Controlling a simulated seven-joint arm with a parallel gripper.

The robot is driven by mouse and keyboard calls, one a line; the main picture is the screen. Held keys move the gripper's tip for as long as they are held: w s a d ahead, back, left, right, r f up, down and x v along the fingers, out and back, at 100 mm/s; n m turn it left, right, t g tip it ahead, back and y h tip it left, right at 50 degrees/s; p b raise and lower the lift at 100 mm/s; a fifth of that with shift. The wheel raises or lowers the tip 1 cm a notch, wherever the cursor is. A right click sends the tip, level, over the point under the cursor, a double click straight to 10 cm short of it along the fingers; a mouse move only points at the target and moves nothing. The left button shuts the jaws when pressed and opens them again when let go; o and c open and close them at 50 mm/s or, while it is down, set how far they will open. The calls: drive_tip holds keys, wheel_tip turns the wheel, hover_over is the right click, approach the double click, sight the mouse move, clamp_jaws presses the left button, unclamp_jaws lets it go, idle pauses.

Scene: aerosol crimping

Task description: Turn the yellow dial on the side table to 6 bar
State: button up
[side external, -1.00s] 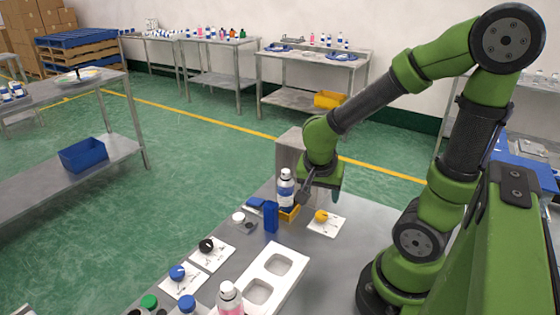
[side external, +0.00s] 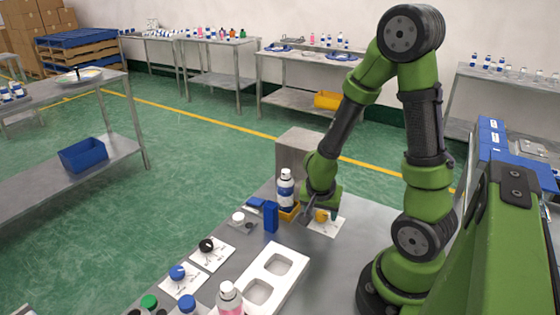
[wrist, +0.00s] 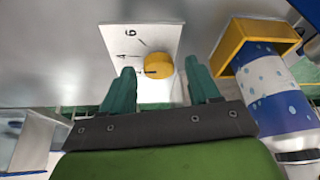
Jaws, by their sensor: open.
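The yellow dial (side external: 320,215) sits on a white card (side external: 325,228) on the grey side table. In the wrist view the dial (wrist: 158,65) lies between and just beyond the two green fingertips of my gripper (wrist: 164,70). The card (wrist: 118,40) shows a "6" at its upper part and a "4" below it; a dark mark on the dial points left in that view. My gripper is open, and a gap shows on both sides of the dial. In the side view my gripper (side external: 322,208) is low over the dial and partly hides it.
A white-capped can with a blue band (side external: 286,190) stands in a yellow holder (side external: 289,213) close to my gripper's left. A blue block (side external: 271,217) and a white tray with openings (side external: 290,262) are nearby. Black and blue dials on cards lie further left.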

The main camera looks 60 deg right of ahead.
drive_tip(key=c, duration=1)
drive_tip(key=shift+c, duration=0.2)
drive_tip(key=shift+w+m, duration=0.1)
drive_tip(key=shift+m, duration=0.3)
drive_tip(key=m+g, duration=0.1)
drive_tip(key=m, duration=0.2)
drive_tip(key=shift+w+m+g, duration=0.1)
drive_tip(key=shift+m+g, duration=0.2)
drive_tip(key=shift+w+m+g, duration=0.1)
drive_tip(key=shift+m+g, duration=0.6)
drive_tip(key=shift+m, duration=1.3)
drive_tip(key=o, duration=1)
